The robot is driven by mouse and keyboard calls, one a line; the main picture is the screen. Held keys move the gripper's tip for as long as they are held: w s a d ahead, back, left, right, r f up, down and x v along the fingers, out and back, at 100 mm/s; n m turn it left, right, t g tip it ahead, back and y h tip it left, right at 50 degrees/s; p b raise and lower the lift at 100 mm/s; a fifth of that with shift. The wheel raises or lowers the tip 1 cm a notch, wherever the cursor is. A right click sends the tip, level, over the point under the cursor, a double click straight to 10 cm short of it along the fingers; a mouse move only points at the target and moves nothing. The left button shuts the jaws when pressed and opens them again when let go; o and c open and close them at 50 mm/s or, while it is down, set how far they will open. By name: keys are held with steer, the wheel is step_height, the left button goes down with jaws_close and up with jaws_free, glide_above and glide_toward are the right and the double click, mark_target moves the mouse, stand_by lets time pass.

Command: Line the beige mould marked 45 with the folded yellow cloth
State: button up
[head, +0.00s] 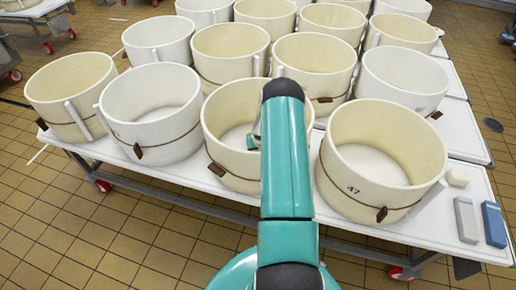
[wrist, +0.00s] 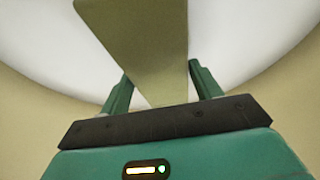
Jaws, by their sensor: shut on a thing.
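The folded yellow cloth (wrist: 140,35), olive-yellow here, is between the fingers of my gripper (wrist: 160,75) in the wrist view. My arm covers the right part of this mould. No 45 is readable on it or elsewhere. I cannot tell whether the cloth touches the floor.
A beige mould marked 47 (head: 372,199) stands close on the right, a white mould (head: 150,120) on the left. Several more moulds fill the white table (head: 110,152). A grey block (head: 466,220) and blue block (head: 493,224) stand at the right edge.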

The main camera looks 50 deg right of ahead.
steer(key=shift+f, duration=0.7)
stand_by(0.5)
steer(key=shift+f, duration=0.2)
stand_by(0.9)
steer(key=o, duration=1.2)
steer(key=v, duration=1.4)
